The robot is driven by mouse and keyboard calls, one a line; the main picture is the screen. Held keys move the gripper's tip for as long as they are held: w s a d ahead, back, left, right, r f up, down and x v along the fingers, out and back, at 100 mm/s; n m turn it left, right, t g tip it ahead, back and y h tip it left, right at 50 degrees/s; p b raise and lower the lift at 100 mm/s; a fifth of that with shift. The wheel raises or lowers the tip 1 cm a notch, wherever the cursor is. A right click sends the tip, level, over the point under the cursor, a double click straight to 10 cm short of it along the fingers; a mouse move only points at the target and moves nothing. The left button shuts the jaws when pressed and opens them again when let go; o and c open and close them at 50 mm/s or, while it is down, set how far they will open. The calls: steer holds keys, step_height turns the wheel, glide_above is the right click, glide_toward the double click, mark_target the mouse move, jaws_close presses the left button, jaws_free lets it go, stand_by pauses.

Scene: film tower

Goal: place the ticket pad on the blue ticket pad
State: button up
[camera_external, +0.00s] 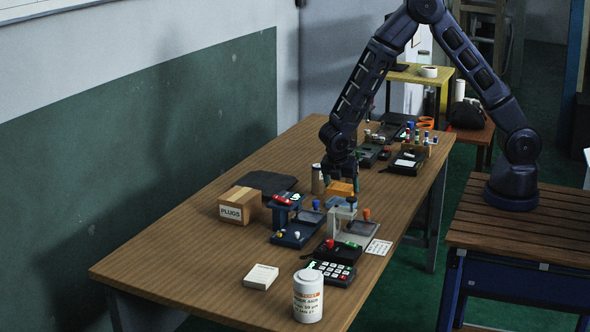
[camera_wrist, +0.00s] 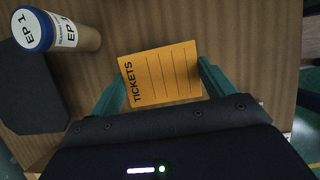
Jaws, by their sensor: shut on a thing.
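An orange ticket pad (camera_wrist: 161,73) marked "TICKETS" lies between the two green fingers of my gripper (camera_wrist: 160,78) in the wrist view. The fingers are shut on its two sides. In the external view the orange ticket pad (camera_external: 341,188) shows under my gripper (camera_external: 341,180), above the middle of the table. I cannot tell whether it touches the table.
A cardboard box (camera_external: 240,204) marked "PLUGS", a blue stand (camera_external: 297,236), a grey stand (camera_external: 345,232), a keypad (camera_external: 331,272), a white pad (camera_external: 261,277) and a white canister (camera_external: 308,297) stand nearer the camera. A labelled roll (camera_wrist: 72,34) is close left of my gripper. The table's front left (camera_external: 170,260) is clear.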

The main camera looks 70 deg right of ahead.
mark_target(341, 188)
steer(key=shift+f, duration=1.5)
steer(key=shift+f, duration=0.1)
steer(key=o, duration=0.9)
steer(key=shift+o, duration=0.2)
